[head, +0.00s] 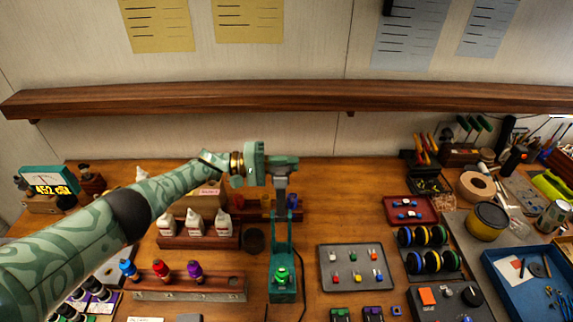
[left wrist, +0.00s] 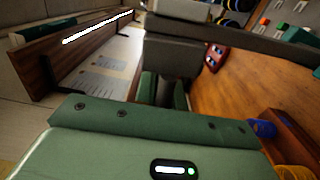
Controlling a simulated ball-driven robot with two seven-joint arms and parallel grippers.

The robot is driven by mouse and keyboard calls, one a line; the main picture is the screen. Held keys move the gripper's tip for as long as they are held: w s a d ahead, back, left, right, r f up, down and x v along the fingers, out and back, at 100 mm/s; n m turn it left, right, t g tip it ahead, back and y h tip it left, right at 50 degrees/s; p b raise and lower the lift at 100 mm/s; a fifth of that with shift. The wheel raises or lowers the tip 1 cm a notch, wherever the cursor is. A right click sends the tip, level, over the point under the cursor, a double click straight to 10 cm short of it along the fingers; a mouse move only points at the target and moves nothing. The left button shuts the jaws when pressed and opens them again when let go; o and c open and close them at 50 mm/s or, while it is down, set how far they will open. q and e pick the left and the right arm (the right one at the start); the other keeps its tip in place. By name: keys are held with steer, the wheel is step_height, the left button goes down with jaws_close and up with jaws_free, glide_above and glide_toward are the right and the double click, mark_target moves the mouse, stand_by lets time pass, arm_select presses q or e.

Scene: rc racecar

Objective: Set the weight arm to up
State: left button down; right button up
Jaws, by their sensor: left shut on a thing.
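A teal stand (head: 283,292) with a green round part on its base stands at the middle front of the bench. Its teal upright part (head: 281,232) rises behind the base toward my left gripper. My left gripper (head: 280,183) is above the stand, shut on a grey piece at the top of this upright part, which I take as the weight arm. In the left wrist view, a dark grey piece (left wrist: 163,92) sits between green finger parts, below a long grey bar (left wrist: 235,40). The gripper hides the exact contact. My right gripper is not in view.
A rack with colored bottles (head: 185,285) and white bottles (head: 194,224) stand left of the stand. A grey tray of small parts (head: 326,283) and wheels (head: 422,262) lie to the right. A wooden shelf (head: 250,97) crosses the wall behind. A blue tray (head: 497,285) is far right.

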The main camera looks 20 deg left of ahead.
arm_select(q)
steer(key=shift+f, duration=0.2)
steer(key=c, duration=1.5)
jaws_free()
steer(key=b+v, duration=0.3)
steer(key=v, duration=1.3)
steer(key=shift+a+r, duration=0.15)
